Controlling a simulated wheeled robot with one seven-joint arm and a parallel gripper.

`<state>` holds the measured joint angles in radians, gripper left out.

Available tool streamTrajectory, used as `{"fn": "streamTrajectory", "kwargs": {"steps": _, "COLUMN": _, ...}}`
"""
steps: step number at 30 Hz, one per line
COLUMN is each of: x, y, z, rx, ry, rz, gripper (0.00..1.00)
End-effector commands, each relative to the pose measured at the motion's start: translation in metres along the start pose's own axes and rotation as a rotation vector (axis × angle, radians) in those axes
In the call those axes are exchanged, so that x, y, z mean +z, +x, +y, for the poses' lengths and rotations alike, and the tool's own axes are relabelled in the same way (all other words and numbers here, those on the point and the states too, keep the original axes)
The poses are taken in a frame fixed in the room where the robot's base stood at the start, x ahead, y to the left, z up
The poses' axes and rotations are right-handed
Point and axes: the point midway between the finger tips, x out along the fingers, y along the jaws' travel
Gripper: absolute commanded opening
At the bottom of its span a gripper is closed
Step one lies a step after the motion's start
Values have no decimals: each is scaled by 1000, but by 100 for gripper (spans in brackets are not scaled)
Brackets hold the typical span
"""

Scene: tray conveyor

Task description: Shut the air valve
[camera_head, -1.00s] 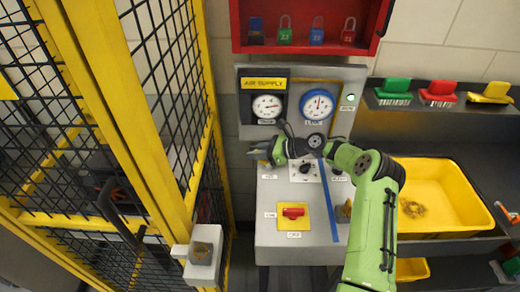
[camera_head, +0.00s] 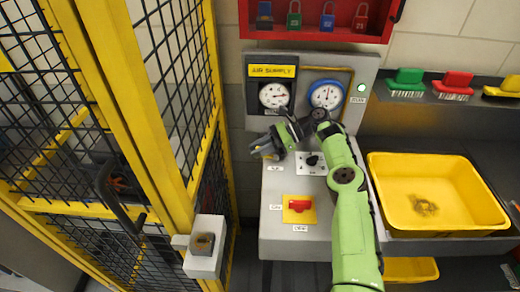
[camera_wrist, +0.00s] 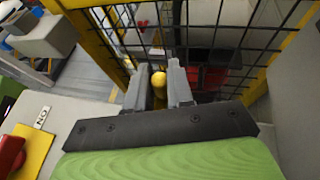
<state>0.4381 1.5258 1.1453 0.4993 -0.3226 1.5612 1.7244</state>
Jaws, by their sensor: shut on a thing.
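My gripper (camera_head: 262,150) is in front of the left side of the grey air supply panel (camera_head: 354,75), below the gauges, pointing left towards the fence. In the wrist view its two grey fingers (camera_wrist: 160,90) stand slightly apart, with a round yellow knob (camera_wrist: 158,80) between them. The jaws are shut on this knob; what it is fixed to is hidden. A red handle (camera_head: 299,204) on a yellow plate lies lower on the panel box, apart from the gripper, and also shows at the left edge of the wrist view (camera_wrist: 10,152). I cannot tell which part is the air valve.
A yellow mesh fence (camera_head: 150,110) stands close on the left, with a grey box (camera_head: 204,250) on its post. Two gauges sit above my gripper. A red cabinet with padlocks (camera_head: 375,27) hangs above. A yellow bin (camera_head: 437,190) is at the right.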

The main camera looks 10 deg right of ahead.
Motion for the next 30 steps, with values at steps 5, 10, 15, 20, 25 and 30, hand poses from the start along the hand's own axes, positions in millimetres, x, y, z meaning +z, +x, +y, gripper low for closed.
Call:
{"fn": "streamTrajectory", "kwargs": {"steps": 5, "x": 0, "y": 2, "z": 0, "rx": 6, "ry": -3, "rz": -1, "gripper": 0}}
{"fn": "streamTrajectory", "kwargs": {"steps": 10, "x": 1, "y": 3, "z": 0, "rx": 6, "ry": -2, "rz": -1, "gripper": 0}}
{"fn": "streamTrajectory", "kwargs": {"steps": 15, "x": 0, "y": 2, "z": 0, "rx": 5, "ry": -2, "rz": -1, "gripper": 44}}
{"fn": "streamTrajectory", "kwargs": {"steps": 20, "x": 0, "y": 1, "z": 0, "rx": 4, "ry": -1, "rz": 0, "gripper": 45}}
{"fn": "streamTrajectory", "kwargs": {"steps": 25, "x": 6, "y": -1, "z": 0, "rx": 2, "ry": -3, "rz": 0, "gripper": 45}}
{"fn": "streamTrajectory", "kwargs": {"steps": 30, "x": 40, "y": -15, "z": 0, "rx": 2, "ry": -5, "rz": 1, "gripper": 45}}
